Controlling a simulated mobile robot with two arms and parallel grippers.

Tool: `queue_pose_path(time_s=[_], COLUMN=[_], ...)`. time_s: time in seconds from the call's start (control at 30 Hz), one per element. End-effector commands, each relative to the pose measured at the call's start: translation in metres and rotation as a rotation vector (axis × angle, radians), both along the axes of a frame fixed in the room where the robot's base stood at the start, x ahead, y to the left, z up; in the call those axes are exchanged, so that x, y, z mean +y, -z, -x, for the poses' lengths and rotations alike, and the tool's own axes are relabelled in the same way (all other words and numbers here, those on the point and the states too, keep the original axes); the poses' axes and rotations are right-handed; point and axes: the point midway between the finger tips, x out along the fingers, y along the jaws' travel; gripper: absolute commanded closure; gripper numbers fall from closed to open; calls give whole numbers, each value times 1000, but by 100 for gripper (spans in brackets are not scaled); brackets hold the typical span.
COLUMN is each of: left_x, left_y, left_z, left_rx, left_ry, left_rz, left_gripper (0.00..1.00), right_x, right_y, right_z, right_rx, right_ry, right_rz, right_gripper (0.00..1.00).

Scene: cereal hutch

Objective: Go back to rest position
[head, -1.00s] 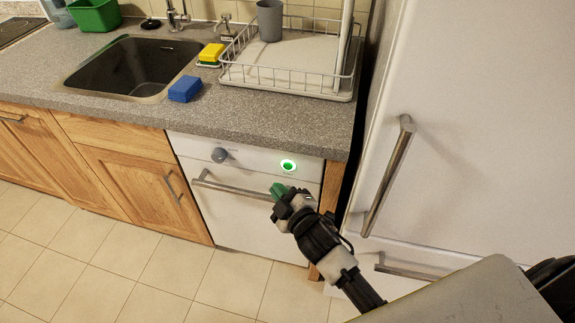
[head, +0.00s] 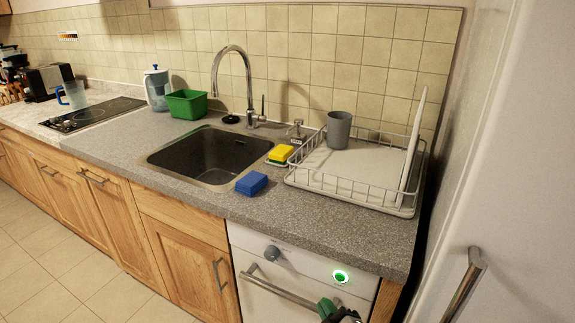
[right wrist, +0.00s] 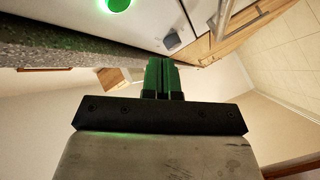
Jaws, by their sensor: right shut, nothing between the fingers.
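My right gripper (head: 327,308) shows at the bottom edge of the head view, with its green fingertips in front of the white dishwasher (head: 290,275). In the right wrist view its green fingers (right wrist: 162,75) are together with nothing between them. The dishwasher's round green-lit button (head: 341,276) is above and just right of the gripper in the head view, and it also shows at the top of the right wrist view (right wrist: 118,4). The gripper is apart from the button. My left gripper is not in view.
The grey counter (head: 290,215) holds a sink (head: 210,155), a blue sponge (head: 251,183), a yellow sponge (head: 281,153) and a dish rack (head: 345,183) with a grey cup (head: 339,129). A white fridge (head: 520,200) stands at the right. The tiled floor at the left is clear.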

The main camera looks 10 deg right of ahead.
Motion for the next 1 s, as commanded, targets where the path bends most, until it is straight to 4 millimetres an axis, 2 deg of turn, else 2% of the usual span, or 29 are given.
queue_pose_path(time_s=[0.07,0.13,0.27,0.3,0.37,0.4,0.47,0.5,0.57,0.6,0.67,0.7,0.8,0.9,1.0], left_x=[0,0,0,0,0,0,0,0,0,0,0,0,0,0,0], left_y=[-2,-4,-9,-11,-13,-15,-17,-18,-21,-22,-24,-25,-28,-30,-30], left_z=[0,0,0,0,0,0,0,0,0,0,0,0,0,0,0], left_rx=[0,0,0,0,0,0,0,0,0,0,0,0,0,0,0], left_ry=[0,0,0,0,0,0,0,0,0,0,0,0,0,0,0], left_rz=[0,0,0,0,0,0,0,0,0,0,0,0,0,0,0], left_gripper=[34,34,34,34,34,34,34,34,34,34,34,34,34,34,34], right_x=[-2,-6,-18,-23,-30,-35,-43,-48,-56,-61,-68,-73,-83,-90,-94], right_y=[23,56,143,170,209,233,266,287,316,333,354,366,387,399,403], right_z=[3,10,42,56,81,100,130,153,189,214,253,279,337,381,407], right_rx=[59,145,374,450,558,630,735,804,906,972,1065,1124,1247,1334,1384], right_ry=[8,21,72,94,130,158,202,235,287,324,381,421,511,583,627], right_rz=[-13,-36,-101,-124,-156,-177,-207,-224,-250,-267,-289,-303,-327,-343,-352], right_gripper=[100,100,100,100,100,100,100,100,100,100,100,100,100,100,100])
